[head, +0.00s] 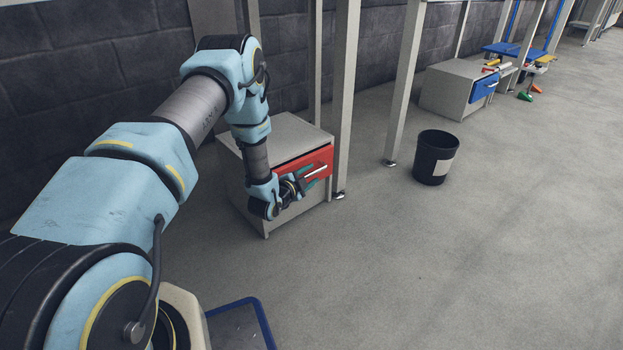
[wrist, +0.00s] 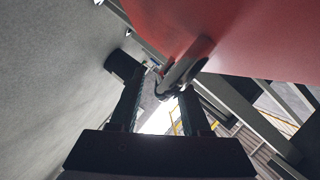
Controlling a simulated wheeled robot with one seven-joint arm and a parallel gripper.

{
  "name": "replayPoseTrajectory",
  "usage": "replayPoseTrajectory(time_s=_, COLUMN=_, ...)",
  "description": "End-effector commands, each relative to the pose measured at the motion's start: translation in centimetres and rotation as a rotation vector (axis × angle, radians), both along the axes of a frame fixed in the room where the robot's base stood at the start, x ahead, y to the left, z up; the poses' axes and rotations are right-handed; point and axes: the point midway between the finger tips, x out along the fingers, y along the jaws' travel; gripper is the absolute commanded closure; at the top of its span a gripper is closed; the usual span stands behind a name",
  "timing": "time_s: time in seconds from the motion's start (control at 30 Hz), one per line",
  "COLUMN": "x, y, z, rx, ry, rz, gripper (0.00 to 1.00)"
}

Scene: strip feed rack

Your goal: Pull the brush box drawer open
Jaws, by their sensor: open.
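A low grey cabinet (head: 283,136) has a red drawer front (head: 318,158) with a pale bar handle (head: 317,171). No label tells whether this is the brush box. My gripper (head: 303,179) is right at this drawer front, by the handle. In the wrist view the red front (wrist: 255,40) fills the upper right. The grey handle (wrist: 184,66) reaches down to the space between the open fingertips of my gripper (wrist: 162,88). I cannot tell whether the fingers touch it. A narrow dark gap shows above the red front in the head view.
Grey rack posts (head: 344,100) stand just right of the cabinet. A black bin (head: 434,158) is on the floor further right. A second grey cabinet with a blue drawer (head: 484,87) stands beyond. The floor in front is clear.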

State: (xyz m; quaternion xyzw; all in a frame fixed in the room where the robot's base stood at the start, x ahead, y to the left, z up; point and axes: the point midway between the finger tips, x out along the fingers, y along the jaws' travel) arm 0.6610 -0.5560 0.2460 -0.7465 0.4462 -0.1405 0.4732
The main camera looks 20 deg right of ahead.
Motion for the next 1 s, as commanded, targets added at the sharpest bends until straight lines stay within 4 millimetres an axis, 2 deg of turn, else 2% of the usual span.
replayPoseTrajectory(time_s=0.13, x=0.45, y=-0.67, z=-0.17, rx=-0.001, ry=0.001, rz=0.000, gripper=0.53)
replayPoseTrajectory(time_s=0.4, x=0.51, y=-0.75, z=-0.11, rx=-0.001, ry=0.001, rz=0.000, gripper=0.53)
replayPoseTrajectory(time_s=0.8, x=0.50, y=-0.73, z=-0.12, rx=-0.001, ry=0.001, rz=0.000, gripper=0.98)
replayPoseTrajectory(time_s=1.0, x=0.49, y=-0.72, z=-0.13, rx=-0.001, ry=0.001, rz=0.000, gripper=1.00)
